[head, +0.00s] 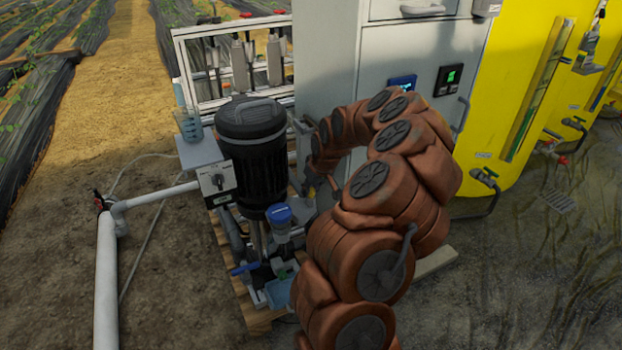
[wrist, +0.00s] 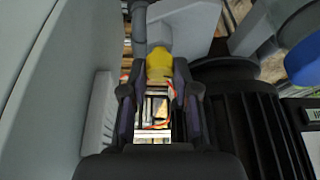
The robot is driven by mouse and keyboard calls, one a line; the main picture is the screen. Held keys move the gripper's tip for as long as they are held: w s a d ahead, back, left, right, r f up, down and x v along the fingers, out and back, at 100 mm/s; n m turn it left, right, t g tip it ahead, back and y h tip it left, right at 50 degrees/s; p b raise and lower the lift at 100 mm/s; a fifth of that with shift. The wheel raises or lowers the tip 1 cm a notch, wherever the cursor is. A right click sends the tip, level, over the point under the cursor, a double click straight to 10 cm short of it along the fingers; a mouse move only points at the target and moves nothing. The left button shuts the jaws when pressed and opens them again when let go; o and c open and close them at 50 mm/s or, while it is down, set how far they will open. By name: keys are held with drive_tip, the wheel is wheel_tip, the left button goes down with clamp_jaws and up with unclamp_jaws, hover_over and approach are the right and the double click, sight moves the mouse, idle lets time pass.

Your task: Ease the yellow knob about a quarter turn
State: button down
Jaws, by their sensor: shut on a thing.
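The yellow knob (wrist: 159,66) shows in the wrist view at the top middle, between the tips of my gripper (wrist: 151,88). The dark fingers lie on both sides of it and are shut on it. Its lower part and what it is mounted on are partly hidden. In the head view, my orange-covered arm reaches in between the black pump and the grey cabinet. A small yellow bit of the knob (head: 311,192) shows there near the arm's end; most of it is hidden.
The black pump motor (head: 252,140) stands close on one side, with a blue cap (head: 278,214) near it. The grey cabinet (head: 345,60) is close on the other side. Yellow tanks (head: 505,85) stand at right. A white pipe (head: 107,280) runs along the ground at left.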

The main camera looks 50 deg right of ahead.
drive_tip(key=shift+d+r+n+y+p, duration=0.1)
drive_tip(key=shift+n+y+p, duration=0.3)
drive_tip(key=shift+n+p, duration=0.6)
drive_tip(key=shift+n, duration=0.3)
drive_tip(key=c, duration=0.9)
unclamp_jaws()
drive_tip(key=v, duration=1.1)
drive_tip(key=shift+s+r, duration=0.15)
drive_tip(key=shift+r, duration=0.25)
